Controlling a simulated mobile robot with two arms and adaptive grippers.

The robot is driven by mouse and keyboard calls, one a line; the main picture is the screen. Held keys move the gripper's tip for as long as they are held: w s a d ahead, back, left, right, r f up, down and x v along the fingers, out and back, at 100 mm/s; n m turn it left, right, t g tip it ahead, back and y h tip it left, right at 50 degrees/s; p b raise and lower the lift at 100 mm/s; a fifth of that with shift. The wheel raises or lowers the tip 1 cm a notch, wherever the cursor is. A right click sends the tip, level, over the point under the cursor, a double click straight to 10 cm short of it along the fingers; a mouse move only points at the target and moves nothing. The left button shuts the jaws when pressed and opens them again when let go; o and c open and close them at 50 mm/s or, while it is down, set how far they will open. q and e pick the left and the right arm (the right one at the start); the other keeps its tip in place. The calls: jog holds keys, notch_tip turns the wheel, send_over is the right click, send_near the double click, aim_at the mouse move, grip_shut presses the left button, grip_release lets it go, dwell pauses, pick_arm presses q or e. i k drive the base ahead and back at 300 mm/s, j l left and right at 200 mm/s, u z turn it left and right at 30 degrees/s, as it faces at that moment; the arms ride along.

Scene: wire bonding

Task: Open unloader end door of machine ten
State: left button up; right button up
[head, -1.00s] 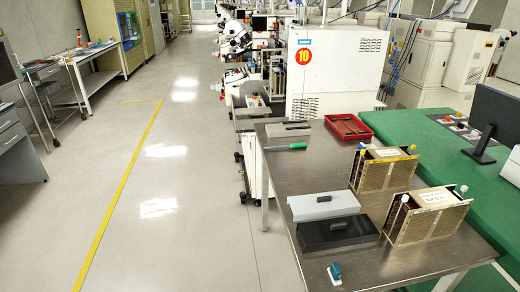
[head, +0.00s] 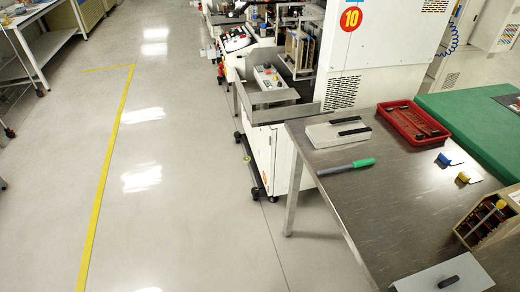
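Machine ten (head: 385,45) stands at the upper middle right, a tall white cabinet with a vent grille. A red round sign with a yellow 10 (head: 350,18) is on it. Its top is cut off by the frame. To its left is an open bay with a gold slotted magazine (head: 298,48) and metal parts. A lower white cabinet on castors (head: 278,155) stands in front of the bay, with a small button box (head: 268,77) on its metal top. I cannot tell which panel is the unloader end door. Neither of my grippers is in view.
A steel table (head: 375,200) fills the lower right, holding a red tray (head: 404,122), a green-handled tool (head: 346,166), grey-white boxes and a wooden magazine box (head: 490,218). A green-topped table (head: 480,130) adjoins it. The floor left of it is clear, with a yellow line (head: 105,175).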

aim_at(264, 138)
jog(key=i+j+z, duration=0.15)
jog(key=i+j, duration=0.3)
jog(key=i+j+z, duration=0.1)
jog(key=i+j, duration=0.35)
jog(key=j, duration=0.15)
